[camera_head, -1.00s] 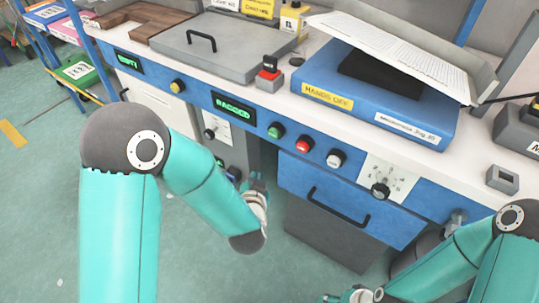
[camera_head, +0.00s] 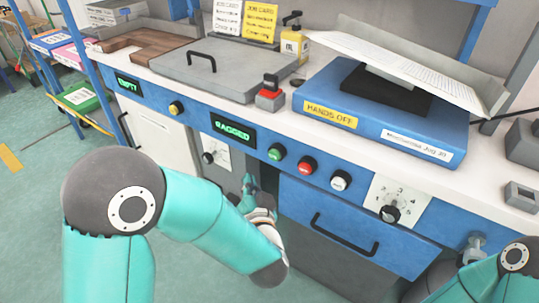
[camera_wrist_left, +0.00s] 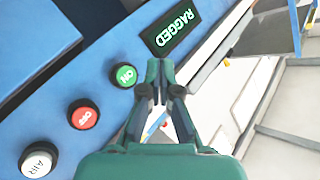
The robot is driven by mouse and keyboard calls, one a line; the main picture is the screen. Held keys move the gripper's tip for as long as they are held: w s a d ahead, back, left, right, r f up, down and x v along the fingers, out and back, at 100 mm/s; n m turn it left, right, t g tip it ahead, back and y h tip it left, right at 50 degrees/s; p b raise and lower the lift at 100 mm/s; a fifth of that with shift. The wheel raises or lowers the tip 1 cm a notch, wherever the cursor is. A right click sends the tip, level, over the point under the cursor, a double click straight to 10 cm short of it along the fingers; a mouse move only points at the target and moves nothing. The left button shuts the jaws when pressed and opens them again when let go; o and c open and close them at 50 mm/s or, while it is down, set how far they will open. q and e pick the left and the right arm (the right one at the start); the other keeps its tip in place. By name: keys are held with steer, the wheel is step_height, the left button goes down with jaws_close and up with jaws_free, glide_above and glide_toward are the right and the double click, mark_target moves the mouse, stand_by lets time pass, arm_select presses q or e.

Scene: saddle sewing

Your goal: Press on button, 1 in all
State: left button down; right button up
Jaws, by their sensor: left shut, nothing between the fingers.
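The ON button (camera_head: 276,152) is a round green button with a dark collar on the blue front panel, right of the RAGGED display. In the left wrist view the button (camera_wrist_left: 124,75) reads ON. It stands just left of my left gripper's fingertips, apart from them in the picture. My left gripper (camera_head: 250,183) is shut and empty, below and left of the button in the head view. Its fingertips (camera_wrist_left: 160,66) point toward the panel between the button and the display. My right gripper is out of view; only part of that arm shows at the lower right.
A red OFF button (camera_head: 307,166) and a white AIR button (camera_head: 340,180) stand right of the green one. The RAGGED display (camera_head: 233,131) is to its left. A rotary dial (camera_head: 390,213) and a drawer handle (camera_head: 345,235) lie further right and below.

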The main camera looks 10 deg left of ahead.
mark_target(275, 154)
arm_select(q)
steer(key=w+d+p, duration=0.1)
steer(key=w+d, duration=0.1)
steer(key=w, duration=0.4)
steer(key=shift+w+d, duration=0.2)
steer(key=shift+w, duration=0.2)
steer(key=shift+w, duration=0.1)
stand_by(1.1)
steer(key=shift+w+d, duration=0.1)
steer(key=shift+d, duration=0.05)
